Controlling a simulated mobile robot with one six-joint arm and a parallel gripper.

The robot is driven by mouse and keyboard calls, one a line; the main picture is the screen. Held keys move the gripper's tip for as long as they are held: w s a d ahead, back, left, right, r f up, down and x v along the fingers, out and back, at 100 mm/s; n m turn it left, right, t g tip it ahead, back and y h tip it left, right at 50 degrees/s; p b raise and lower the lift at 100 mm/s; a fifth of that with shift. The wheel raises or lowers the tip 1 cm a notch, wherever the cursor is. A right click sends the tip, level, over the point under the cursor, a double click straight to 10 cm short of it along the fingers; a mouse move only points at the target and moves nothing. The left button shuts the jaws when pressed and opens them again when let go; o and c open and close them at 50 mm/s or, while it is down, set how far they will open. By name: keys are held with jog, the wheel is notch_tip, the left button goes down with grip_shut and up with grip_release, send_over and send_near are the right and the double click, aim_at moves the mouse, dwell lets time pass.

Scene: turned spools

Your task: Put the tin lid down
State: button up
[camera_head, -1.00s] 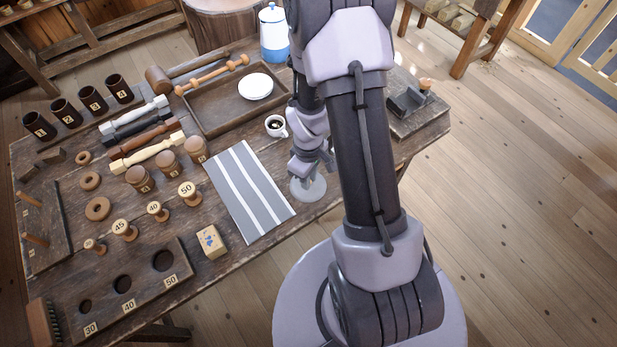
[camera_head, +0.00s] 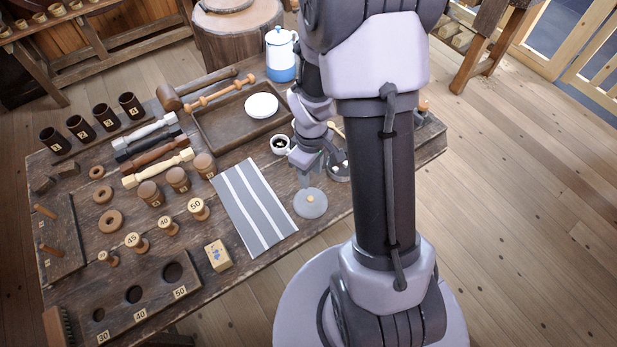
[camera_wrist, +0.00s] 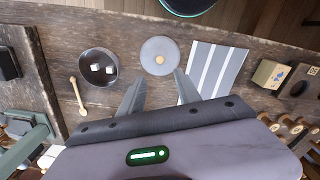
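The tin lid (camera_head: 310,204) is a flat grey disc with a small pale wooden knob. It lies flat on the table near the front edge, right of the striped cloth. In the wrist view the lid (camera_wrist: 148,48) sits just beyond my fingertips, between the cloth and a dark round tin. My gripper (camera_head: 304,183) is above and behind the lid, apart from it. In the wrist view my gripper (camera_wrist: 160,77) has its two fingers spread with nothing between them. The open tin (camera_wrist: 98,78) holds white cubes; my arm partly hides it in the head view.
The grey striped cloth (camera_head: 252,208) lies left of the lid. A cup (camera_head: 281,146) and a wooden tray (camera_head: 213,140) with a white dish stand behind. Spools and a holed block (camera_head: 155,292) fill the left side.

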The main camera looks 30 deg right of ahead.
jog(key=s+a+r+m+t, duration=0.1)
jog(key=a+r+m, duration=0.15)
jog(key=r, duration=0.55)
jog(key=a+r+m+t, duration=0.2)
jog(key=a+r, duration=0.2)
jog(key=r, duration=0.4)
jog(key=s+a+r+m+t+y, duration=0.2)
jog(key=s+a+r+m, duration=0.2)
jog(key=s+a+r, duration=0.4)
notch_tip(320, 180, up, 3)
jog(key=shift+s+f+t, duration=0.15)
jog(key=shift+s+t, duration=0.25)
jog(key=shift+s, duration=0.75)
